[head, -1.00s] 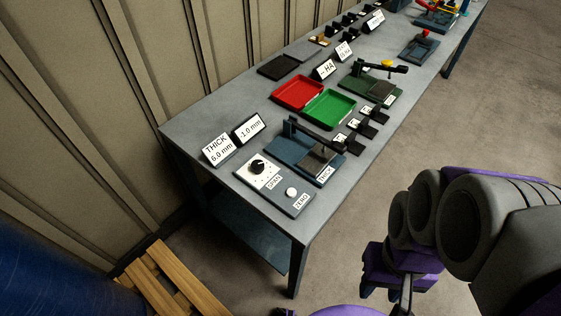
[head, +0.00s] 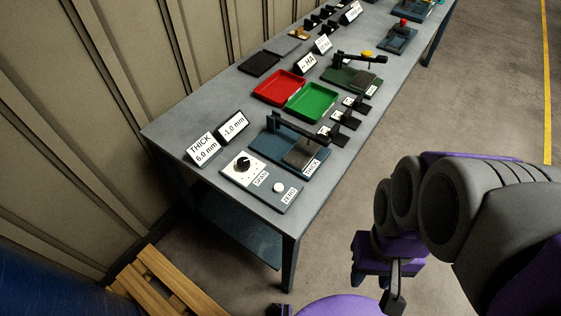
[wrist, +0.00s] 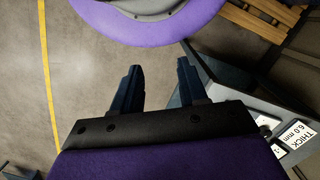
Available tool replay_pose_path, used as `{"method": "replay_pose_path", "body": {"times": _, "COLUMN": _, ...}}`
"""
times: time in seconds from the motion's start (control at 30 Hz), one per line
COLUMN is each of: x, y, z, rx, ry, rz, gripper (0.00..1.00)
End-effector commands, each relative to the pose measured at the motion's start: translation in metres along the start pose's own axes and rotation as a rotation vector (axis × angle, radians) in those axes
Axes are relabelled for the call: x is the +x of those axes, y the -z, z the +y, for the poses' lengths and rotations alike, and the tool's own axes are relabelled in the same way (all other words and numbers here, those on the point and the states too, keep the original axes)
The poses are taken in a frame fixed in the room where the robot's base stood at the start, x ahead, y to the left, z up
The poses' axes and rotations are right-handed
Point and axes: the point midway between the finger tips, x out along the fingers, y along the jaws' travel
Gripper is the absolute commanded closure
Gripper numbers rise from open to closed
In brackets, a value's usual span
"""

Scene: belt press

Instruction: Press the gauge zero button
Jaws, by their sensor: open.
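The zero button (head: 279,187) is a small white round button on a blue-grey panel (head: 262,188) near the table's front corner. A label reading ZERO lies beside it, and a black knob (head: 243,164) labelled SPAN is on the same panel. The thickness gauge (head: 300,147), with a dark arm over a plate, stands just behind the panel. My gripper (wrist: 158,80) shows in the wrist view with its two dark fingers apart and nothing between them. It points down over the floor, off the table. The zero button is not visible in the wrist view.
The table (head: 190,115) also holds a red tray (head: 279,86), a green tray (head: 312,100), display signs reading THICK 6.0 mm (head: 203,149) and -1.0 mm (head: 233,126), and a second gauge (head: 352,72). A wooden pallet (head: 160,280) lies at lower left. The floor right of the table is open.

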Motion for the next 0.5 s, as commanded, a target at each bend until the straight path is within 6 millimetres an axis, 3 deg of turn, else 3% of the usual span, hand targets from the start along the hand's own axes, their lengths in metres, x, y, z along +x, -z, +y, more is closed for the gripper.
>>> {"method": "replay_pose_path", "body": {"times": 0.1, "x": 0.0000, "y": 0.0000, "z": 0.0000, "rx": 0.000, "ry": 0.000, "rz": 0.000, "gripper": 0.57}}
{"method": "replay_pose_path", "body": {"times": 0.5, "x": 0.0000, "y": 0.0000, "z": 0.0000, "rx": 0.000, "ry": 0.000, "rz": 0.000, "gripper": 0.96}}
